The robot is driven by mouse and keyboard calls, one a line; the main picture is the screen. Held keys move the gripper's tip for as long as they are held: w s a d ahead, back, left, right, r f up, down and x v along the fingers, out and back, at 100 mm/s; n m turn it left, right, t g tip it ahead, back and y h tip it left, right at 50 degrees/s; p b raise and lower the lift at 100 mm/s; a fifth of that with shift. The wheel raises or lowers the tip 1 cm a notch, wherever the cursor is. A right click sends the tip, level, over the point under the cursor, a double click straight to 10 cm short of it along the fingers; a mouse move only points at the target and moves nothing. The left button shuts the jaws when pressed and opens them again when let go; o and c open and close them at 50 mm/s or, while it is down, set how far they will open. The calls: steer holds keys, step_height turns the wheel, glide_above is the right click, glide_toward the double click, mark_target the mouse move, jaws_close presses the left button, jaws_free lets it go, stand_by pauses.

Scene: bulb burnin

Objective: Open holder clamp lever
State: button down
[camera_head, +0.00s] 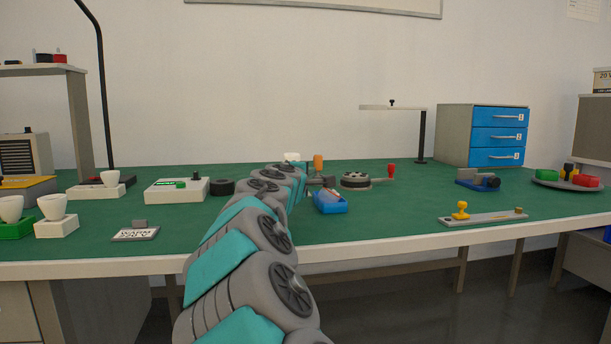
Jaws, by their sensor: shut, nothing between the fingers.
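My arm reaches forward over the green table, and my gripper (329,182) is small and dark at its far end, shut and empty. A round grey device (356,180) stands just right of it, with an arm ending in a red knob (391,170). An upright orange handle (318,162) rises just behind my gripper; its base is hidden by my arm. A blue block-like item (329,203) lies below and in front of my gripper. I cannot tell which of these handles is the holder clamp lever, nor whether my gripper touches anything.
A grey bar with a yellow knob (461,209) lies near the front edge at right. A blue clamp-like device (478,181) and blue drawers (497,136) stand farther back. White cups (53,207) and a white box (176,190) are at left.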

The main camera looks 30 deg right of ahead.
steer(key=shift+w+d, duration=0.2)
steer(key=shift+d, duration=0.3)
steer(key=shift+w+d, duration=0.2)
steer(key=shift+d, duration=0.25)
steer(key=shift+w+d, duration=0.1)
stand_by(1.1)
